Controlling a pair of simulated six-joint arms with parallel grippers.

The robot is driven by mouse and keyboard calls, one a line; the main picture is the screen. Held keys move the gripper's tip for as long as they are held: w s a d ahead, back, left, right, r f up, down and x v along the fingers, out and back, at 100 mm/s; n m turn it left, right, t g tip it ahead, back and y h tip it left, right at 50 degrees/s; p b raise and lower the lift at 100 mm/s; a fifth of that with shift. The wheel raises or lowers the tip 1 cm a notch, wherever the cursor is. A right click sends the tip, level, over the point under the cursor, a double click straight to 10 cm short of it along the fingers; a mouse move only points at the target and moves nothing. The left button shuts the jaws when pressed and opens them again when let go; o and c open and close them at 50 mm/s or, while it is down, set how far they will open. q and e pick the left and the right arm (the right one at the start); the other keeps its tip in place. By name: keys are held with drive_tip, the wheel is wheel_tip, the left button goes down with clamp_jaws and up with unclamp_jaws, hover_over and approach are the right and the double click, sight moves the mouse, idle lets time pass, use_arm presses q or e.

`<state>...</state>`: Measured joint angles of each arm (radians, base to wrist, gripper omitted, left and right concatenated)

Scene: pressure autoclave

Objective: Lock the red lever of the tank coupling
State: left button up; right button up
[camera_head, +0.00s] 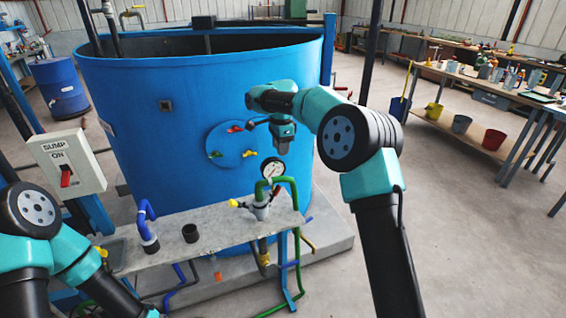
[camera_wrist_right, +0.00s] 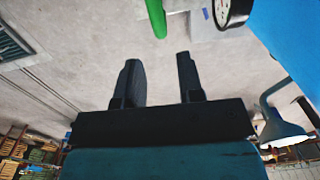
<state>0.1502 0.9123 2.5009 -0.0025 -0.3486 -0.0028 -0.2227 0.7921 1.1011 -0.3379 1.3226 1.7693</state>
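A red lever (camera_head: 235,129) sits at the top of a round blue plate (camera_head: 232,155) on the side of the blue tank (camera_head: 150,120). A green lever (camera_head: 215,154) and a yellow lever (camera_head: 249,153) sit lower on the same plate. My right gripper (camera_head: 283,146) is in front of the tank, to the right of the plate and apart from the red lever. In the right wrist view its two fingers (camera_wrist_right: 160,70) are spread with nothing between them. My left arm enters at the lower left; its gripper is outside the picture.
A pressure gauge (camera_head: 273,169) on a green pipe (camera_head: 294,190) stands below my right gripper. A sump switch box (camera_head: 62,163) stands at left.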

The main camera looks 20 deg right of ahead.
drive_tip(key=w+d+f+t, duration=0.1)
drive_tip(key=w+d+f, duration=0.1)
drive_tip(key=d+f, duration=0.1)
drive_tip(key=w+d+f+t, duration=0.2)
drive_tip(key=w+f, duration=0.1)
drive_tip(key=f, duration=0.2)
drive_tip(key=w+d+f+t, duration=0.2)
drive_tip(key=w+d+f, duration=0.1)
drive_tip(key=f, duration=0.1)
drive_tip(key=shift+w+d+f, duration=0.15)
drive_tip(key=shift+w+d, duration=0.05)
drive_tip(key=shift+d, duration=0.1)
clamp_jaws()
drive_tip(key=w+d+f+n+t+y, duration=0.2)
drive_tip(key=d+f+t+y, duration=0.15)
drive_tip(key=f, duration=0.35)
drive_tip(key=s+f+n+t+y, duration=0.2)
drive_tip(key=s+f+t+y, duration=0.2)
drive_tip(key=s+f+y, duration=0.15)
drive_tip(key=s+t+y, duration=0.2)
drive_tip(key=s+y, duration=0.5)
drive_tip(key=s, duration=0.6)
drive_tip(key=shift+s+d+r, duration=0.15)
drive_tip(key=shift+r, duration=0.25)
